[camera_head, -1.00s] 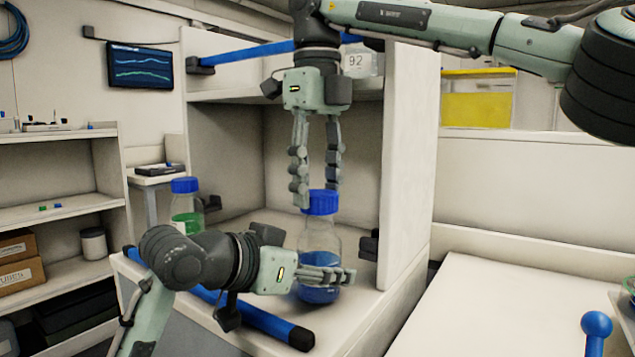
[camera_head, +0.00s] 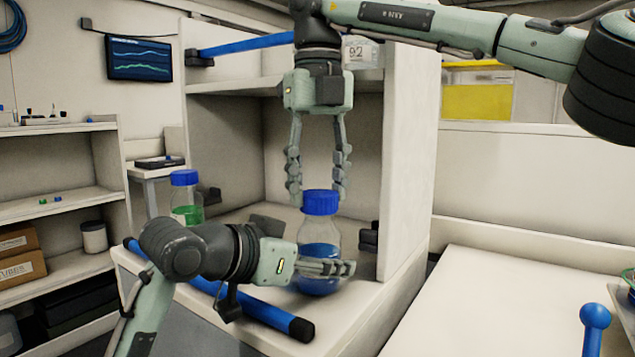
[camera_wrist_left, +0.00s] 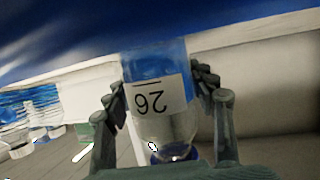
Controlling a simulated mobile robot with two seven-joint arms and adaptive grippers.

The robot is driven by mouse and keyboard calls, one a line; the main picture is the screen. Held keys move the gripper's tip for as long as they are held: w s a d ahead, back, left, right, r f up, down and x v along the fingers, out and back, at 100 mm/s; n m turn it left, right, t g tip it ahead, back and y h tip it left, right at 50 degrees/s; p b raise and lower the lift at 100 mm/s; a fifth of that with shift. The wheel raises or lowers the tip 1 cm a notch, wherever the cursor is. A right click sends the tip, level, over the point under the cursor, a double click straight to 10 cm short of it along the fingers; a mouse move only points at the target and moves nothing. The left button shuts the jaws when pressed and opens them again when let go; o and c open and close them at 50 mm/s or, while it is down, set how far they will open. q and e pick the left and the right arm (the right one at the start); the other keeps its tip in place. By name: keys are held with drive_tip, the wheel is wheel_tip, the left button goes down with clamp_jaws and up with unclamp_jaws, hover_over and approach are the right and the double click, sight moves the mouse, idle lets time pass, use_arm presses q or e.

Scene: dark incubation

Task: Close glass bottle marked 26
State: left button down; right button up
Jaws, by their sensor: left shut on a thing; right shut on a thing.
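The glass bottle marked 26 (camera_head: 319,241) stands upright on the white cabinet's floor, with blue liquid low inside. Its label shows upside down in the left wrist view (camera_wrist_left: 152,101). The blue cap (camera_head: 320,202) sits on top of its neck; how tightly it is screwed cannot be told. My left gripper (camera_head: 326,268) is shut around the bottle's body from the left, with a finger on each side in the left wrist view. My right gripper (camera_head: 318,196) points straight down from above, shut on the cap with its fingertips at the cap's sides.
A bottle with green liquid and a blue cap (camera_head: 186,200) stands to the left. A blue bar (camera_head: 262,313) runs along the cabinet's front edge. The cabinet's right wall (camera_head: 408,150) rises close beside the bottle.

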drive_tip(key=shift+m, duration=1)
drive_tip(key=o, duration=0.8)
drive_tip(key=shift+o, duration=0.2)
drive_tip(key=shift+r, duration=0.15)
drive_tip(key=shift+r, duration=2.15)
drive_tip(key=shift+c, duration=0.5)
